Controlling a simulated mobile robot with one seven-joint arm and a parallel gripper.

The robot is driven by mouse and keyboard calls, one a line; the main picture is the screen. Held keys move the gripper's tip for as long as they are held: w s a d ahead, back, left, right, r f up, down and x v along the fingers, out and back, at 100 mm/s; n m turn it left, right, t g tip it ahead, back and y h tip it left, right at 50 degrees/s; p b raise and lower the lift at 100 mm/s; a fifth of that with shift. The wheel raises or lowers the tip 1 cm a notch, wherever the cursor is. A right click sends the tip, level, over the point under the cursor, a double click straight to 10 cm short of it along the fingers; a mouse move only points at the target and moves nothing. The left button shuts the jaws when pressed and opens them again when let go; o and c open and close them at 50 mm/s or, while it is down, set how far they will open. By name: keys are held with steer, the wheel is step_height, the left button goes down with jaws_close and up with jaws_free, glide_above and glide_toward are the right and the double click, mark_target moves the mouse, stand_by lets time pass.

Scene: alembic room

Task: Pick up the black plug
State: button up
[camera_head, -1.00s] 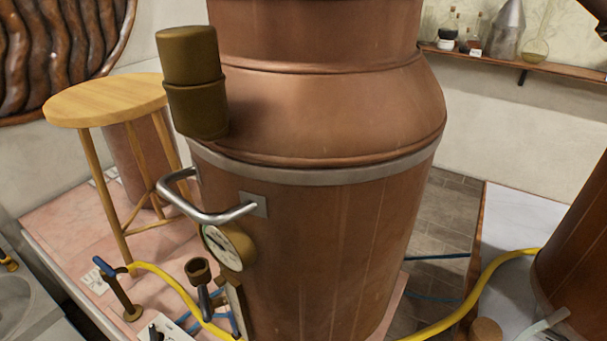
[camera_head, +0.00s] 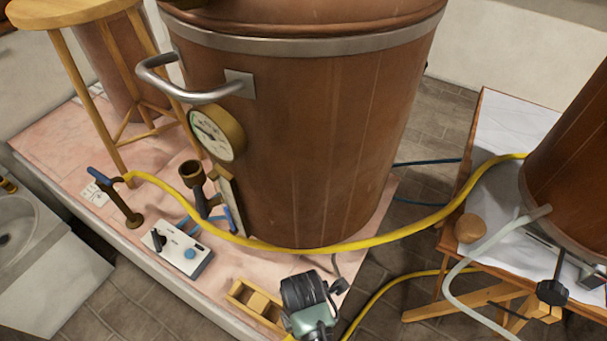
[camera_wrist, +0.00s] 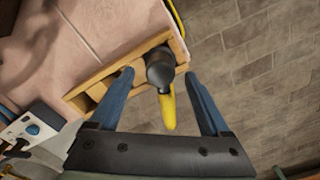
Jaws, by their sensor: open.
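The black plug (camera_wrist: 160,66) appears in the wrist view as a dark, rounded piece at the end of a wooden rack (camera_wrist: 102,84). A yellow piece (camera_wrist: 168,112) shows just below it. My gripper (camera_wrist: 159,74) is open, with one blue finger on each side of the plug in the picture. I cannot tell whether the fingers touch it or how far above it they are. In the head view, the dark and green end of my arm (camera_head: 310,305) covers the right part of the rack (camera_head: 258,304); I cannot make out the plug there.
A large copper vessel (camera_head: 290,140) with a gauge (camera_head: 215,133) stands behind the rack. A yellow hose (camera_head: 350,246) runs around its front. A white control box (camera_head: 180,254) lies left. The pink platform ends beside the rack, above bare floor. A wooden table (camera_head: 490,130) stands right.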

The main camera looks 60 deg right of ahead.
step_height(320, 180, down, 3)
steer(key=shift+f, duration=0.2)
steer(key=shift+c, duration=0.2)
jaws_close()
